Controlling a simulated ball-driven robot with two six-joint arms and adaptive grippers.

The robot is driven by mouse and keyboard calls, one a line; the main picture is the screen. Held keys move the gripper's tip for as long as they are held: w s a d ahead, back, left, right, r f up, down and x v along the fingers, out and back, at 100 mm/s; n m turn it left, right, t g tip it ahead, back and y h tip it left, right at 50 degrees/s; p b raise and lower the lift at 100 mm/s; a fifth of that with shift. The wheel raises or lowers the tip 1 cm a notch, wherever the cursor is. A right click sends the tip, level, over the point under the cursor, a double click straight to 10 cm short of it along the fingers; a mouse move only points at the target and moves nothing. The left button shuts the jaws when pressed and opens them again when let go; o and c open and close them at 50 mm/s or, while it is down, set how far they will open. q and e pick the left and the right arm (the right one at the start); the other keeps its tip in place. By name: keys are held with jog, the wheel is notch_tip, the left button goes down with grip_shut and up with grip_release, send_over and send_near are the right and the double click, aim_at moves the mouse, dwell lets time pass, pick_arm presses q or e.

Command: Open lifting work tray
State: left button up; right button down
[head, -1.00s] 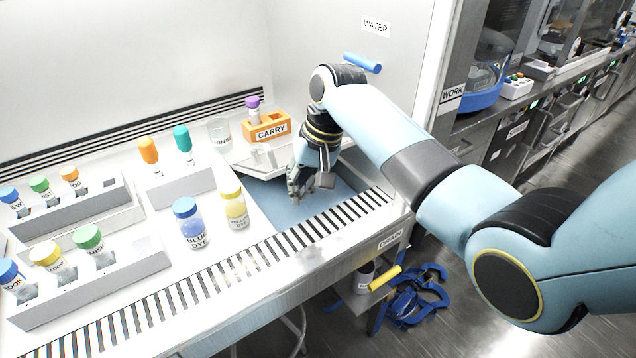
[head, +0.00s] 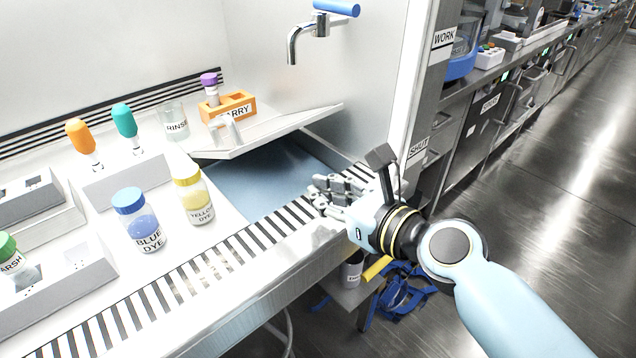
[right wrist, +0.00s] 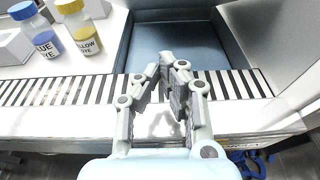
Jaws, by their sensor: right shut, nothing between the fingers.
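The lifting work tray (head: 262,130) is a white panel over a blue recess (head: 262,182) in the bench. It is tilted, its near edge raised above the recess. An orange CARRY block (head: 228,107) with a purple-capped vial and a clear handle (head: 224,131) are on it. The recess also shows in the right wrist view (right wrist: 180,48). My right gripper (head: 318,188) is shut and empty, over the striped front edge to the right of the recess, apart from the tray. In the right wrist view its fingers (right wrist: 172,62) point toward the recess. My left gripper is not in view.
Blue dye (head: 140,222) and yellow dye (head: 194,196) bottles stand left of the recess. A RINSE beaker (head: 174,122) stands behind them. A tap (head: 308,38) juts from the right wall. The striped front strip (head: 215,262) is clear.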

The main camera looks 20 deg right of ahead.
jog(key=b+x, duration=0.1)
jog(key=x, duration=0.6)
jog(key=shift+w+a+f, duration=0.1)
jog(key=shift+w+f, duration=0.05)
jog(key=shift+w, duration=0.1)
pick_arm(q)
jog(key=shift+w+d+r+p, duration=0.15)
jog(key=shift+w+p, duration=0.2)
jog(key=shift+p, duration=0.4)
pick_arm(e)
jog(key=w+r, duration=0.1)
jog(key=w+a+r, duration=0.1)
jog(key=r, duration=0.1)
jog(key=shift+w+r, duration=0.2)
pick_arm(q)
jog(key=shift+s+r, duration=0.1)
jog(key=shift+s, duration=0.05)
pick_arm(e)
jog(key=shift+r, duration=0.1)
